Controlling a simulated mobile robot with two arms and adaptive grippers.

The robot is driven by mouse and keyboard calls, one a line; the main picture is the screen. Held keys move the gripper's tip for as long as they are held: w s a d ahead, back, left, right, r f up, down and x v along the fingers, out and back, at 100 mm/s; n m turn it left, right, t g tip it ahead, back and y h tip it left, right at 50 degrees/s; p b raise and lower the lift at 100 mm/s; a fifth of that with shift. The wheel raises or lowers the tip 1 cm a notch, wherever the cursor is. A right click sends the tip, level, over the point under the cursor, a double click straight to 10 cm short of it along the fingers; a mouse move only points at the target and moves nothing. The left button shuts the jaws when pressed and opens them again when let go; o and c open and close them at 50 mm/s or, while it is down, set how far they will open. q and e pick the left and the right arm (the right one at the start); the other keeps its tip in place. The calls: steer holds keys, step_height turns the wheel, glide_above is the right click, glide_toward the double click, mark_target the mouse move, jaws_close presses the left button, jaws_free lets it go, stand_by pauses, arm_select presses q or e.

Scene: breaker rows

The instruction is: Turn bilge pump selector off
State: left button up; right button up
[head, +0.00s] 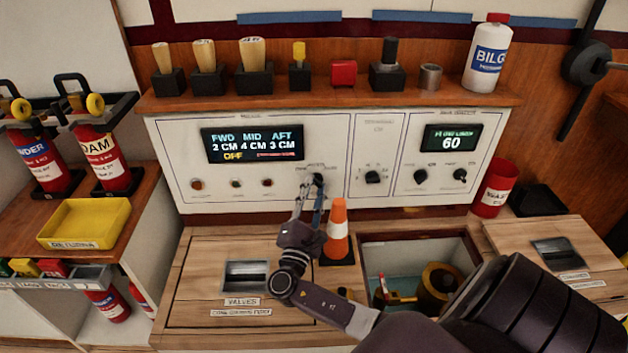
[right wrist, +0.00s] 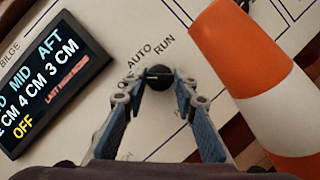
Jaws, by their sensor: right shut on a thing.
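The bilge pump selector is a small black knob (head: 318,178) on the white panel (head: 225,188), below the bilge display (head: 252,143). My right gripper (head: 316,190) reaches up to it and is shut on it. In the right wrist view the knob (right wrist: 158,78) sits between the two fingertips of my right gripper (right wrist: 158,86). The labels AUTO and RUN show above it, with another label partly hidden by the left finger. I cannot tell which label the knob points at. The display also shows in the right wrist view (right wrist: 45,85) and reads OFF in yellow. My left gripper is not in view.
An orange and white cone (head: 338,232) stands close beside my right gripper. More knobs (head: 372,177) sit right on the panel. A shelf (head: 330,101) with several tools and a white bottle (head: 487,58) runs above.

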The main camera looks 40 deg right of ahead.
steer(key=shift+f, duration=0.1)
stand_by(0.4)
steer(key=o, duration=1.2)
steer(key=shift+c, duration=0.2)
steer(key=shift+a, duration=0.1)
steer(key=v, duration=1.2)
steer(key=shift+s, duration=0.1)
